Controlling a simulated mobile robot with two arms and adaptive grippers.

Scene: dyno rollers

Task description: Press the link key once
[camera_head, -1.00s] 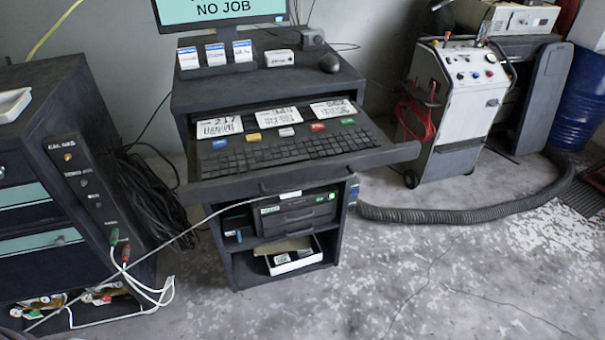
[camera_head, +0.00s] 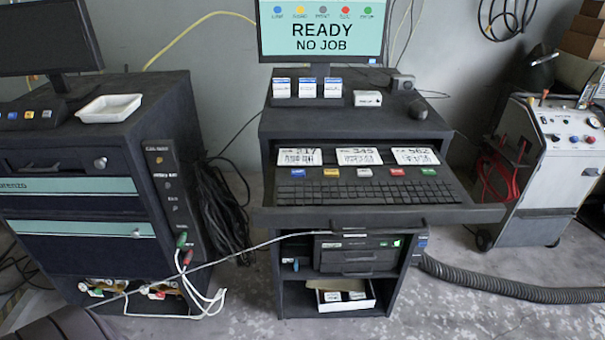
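A keyboard drawer (camera_head: 385,213) is pulled out of the dark central cart. Along the back of its keyboard (camera_head: 360,192) sits a row of coloured keys: a blue key (camera_head: 298,173), a yellow key (camera_head: 331,172), a white key (camera_head: 364,172), a red key (camera_head: 397,171) and a green key (camera_head: 429,171). The monitor (camera_head: 322,33) above reads "READY NO JOB". It shows matching coloured dots with small captions; the one under the blue dot seems to read "LINK". Neither gripper is in view.
Three number cards (camera_head: 358,157) stand behind the keys. A cabinet (camera_head: 90,175) with a white tray (camera_head: 109,108) stands at left. A thin cable (camera_head: 255,247) crosses in front of the cart. A white machine (camera_head: 553,165) and a ribbed hose (camera_head: 510,290) are at right.

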